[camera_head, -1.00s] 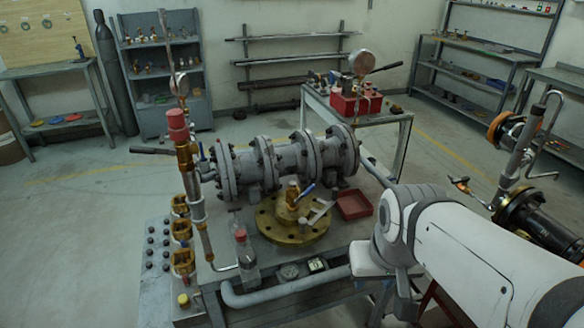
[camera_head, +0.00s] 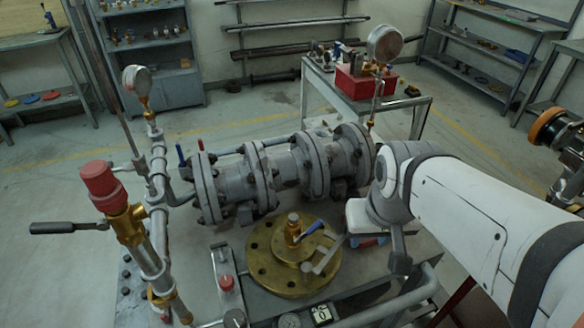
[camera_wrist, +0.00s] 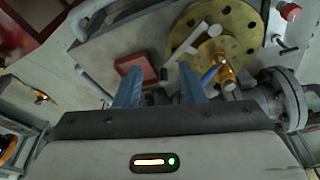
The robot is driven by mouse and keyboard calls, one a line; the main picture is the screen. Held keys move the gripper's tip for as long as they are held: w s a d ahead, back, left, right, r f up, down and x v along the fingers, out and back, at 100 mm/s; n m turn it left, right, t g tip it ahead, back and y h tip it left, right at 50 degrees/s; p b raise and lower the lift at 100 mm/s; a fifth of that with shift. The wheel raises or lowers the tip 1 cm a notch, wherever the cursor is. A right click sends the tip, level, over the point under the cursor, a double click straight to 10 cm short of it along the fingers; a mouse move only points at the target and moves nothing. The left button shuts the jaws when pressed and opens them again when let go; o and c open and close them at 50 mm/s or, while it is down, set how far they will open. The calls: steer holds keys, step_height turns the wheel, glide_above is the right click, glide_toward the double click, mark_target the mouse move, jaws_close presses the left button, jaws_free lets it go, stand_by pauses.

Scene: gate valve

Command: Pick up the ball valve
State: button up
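The ball valve, a small brass body (camera_head: 294,228) with a blue lever, sits on top of a round brass flange (camera_head: 262,275) on the workbench. A grey metal piece (camera_head: 319,264) lies across the flange beside it. In the wrist view the ball valve (camera_wrist: 227,77) is right of my gripper (camera_wrist: 160,90), with its blue lever near the right finger. The two fingers are spread apart with nothing held between them. They appear short of the valve; whether the right finger touches the lever I cannot tell.
A small red tray (camera_wrist: 137,72) lies on the bench near the left finger. A large grey flanged pipe (camera_head: 275,175) runs behind the valve. A red-capped upright pipe assembly (camera_head: 130,220) stands at the left. A side table with a red box (camera_head: 365,88) is behind.

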steer(key=shift+o, duration=0.2)
steer(key=shift+a, duration=0.15)
steer(key=o, duration=0.3)
steer(key=shift+w+a+r, duration=0.15)
steer(key=shift+w+a, duration=0.15)
steer(key=shift+w, duration=0.05)
steer(key=shift+o, duration=1.3)
steer(key=w+a+n+g+p, duration=0.1)
steer(key=w+a+n+p, duration=0.1)
steer(key=w+a, duration=0.3)
steer(key=shift+w+a+f+n+g+p, duration=0.25)
steer(key=shift+w+f+n+p, duration=0.2)
steer(key=shift+w+n, duration=0.45)
steer(key=n+g+p, duration=0.1)
steer(key=n, duration=0.1)
glide_above(293, 227)
steer(key=w+d, duration=0.1)
steer(key=f, duration=0.3)
steer(key=shift+w+f, duration=0.2)
steer(key=shift+w+a+f, duration=0.1)
steer(key=shift+a+f, duration=0.1)
steer(key=shift+f, duration=0.45)
steer(key=shift+a+f+p, duration=0.15)
steer(key=shift+f+p, duration=0.2)
steer(key=shift+f, duration=1.4)
steer(key=shift+a+f+p, duration=0.1)
steer(key=shift+f+p, duration=0.25)
steer(key=shift+f, duration=1.35)
